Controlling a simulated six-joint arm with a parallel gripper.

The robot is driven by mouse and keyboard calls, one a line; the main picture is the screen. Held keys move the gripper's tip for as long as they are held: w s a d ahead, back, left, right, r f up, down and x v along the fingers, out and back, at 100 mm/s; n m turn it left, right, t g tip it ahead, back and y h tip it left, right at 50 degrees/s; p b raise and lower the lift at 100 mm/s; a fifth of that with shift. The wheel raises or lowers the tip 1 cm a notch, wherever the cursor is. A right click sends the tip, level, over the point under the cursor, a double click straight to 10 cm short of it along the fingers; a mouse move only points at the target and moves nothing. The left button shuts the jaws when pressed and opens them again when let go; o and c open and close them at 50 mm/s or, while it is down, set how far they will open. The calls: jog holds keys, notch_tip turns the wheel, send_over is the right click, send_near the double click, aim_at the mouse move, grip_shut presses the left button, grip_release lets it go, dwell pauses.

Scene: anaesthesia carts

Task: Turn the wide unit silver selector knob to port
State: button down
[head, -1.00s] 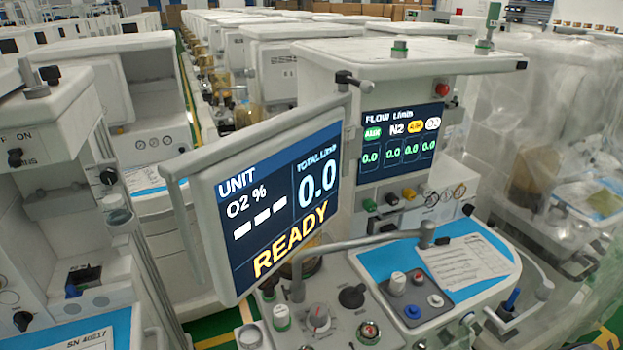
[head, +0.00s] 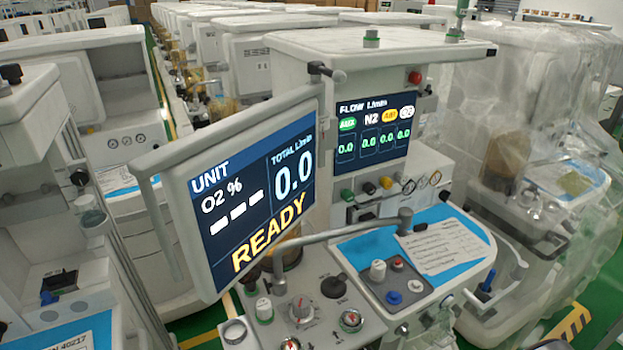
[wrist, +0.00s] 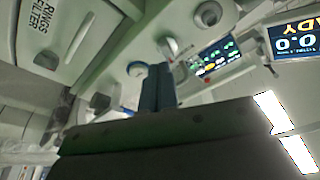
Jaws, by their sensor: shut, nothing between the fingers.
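The unit in the middle of the head view carries a large tilted screen (head: 250,190) reading UNIT, O2 %, TOTAL 0.0 and READY. Below it, on the grey control panel, a silver-grey knob with a red mark (head: 300,309) stands among other knobs; it looks like the silver selector, but its labels are too small to read. My gripper (wrist: 158,85) shows only in the wrist view, with its dark fingers together and empty, above the dark gripper body. The knob cannot be made out in the wrist view.
A curved grey rail (head: 345,231) crosses above the panel. A black knob (head: 334,287) and a white-capped green knob (head: 264,310) stand near the silver one. A blue worktop (head: 365,250) holds a paper sheet (head: 445,246). Other carts stand close on both sides.

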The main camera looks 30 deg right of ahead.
jog(key=shift+a+f+x, duration=0.15)
jog(key=shift+f+x, duration=0.1)
jog(key=shift+x, duration=0.85)
jog(key=shift+a+f+x, duration=0.1)
jog(key=shift+f+x, duration=0.1)
jog(key=shift+x, duration=0.95)
jog(key=shift+a+f+x, duration=0.15)
jog(key=shift+f+x, duration=0.1)
jog(key=shift+x, duration=0.85)
jog(key=shift+w+r, duration=0.2)
jog(key=shift+r, duration=0.1)
jog(key=shift+a+r, duration=0.25)
jog(key=shift+a, duration=0.1)
jog(key=shift+f, duration=0.1)
jog(key=shift+a+f, duration=0.15)
jog(key=shift+f, duration=0.1)
jog(key=shift+s, duration=0.15)
jog(key=v, duration=0.3)
jog(key=r+v, duration=0.1)
jog(key=v, duration=0.1)
jog(key=shift+s+d, duration=0.25)
jog(key=shift+s, duration=0.25)
jog(key=c, duration=2.1)
grip_release()
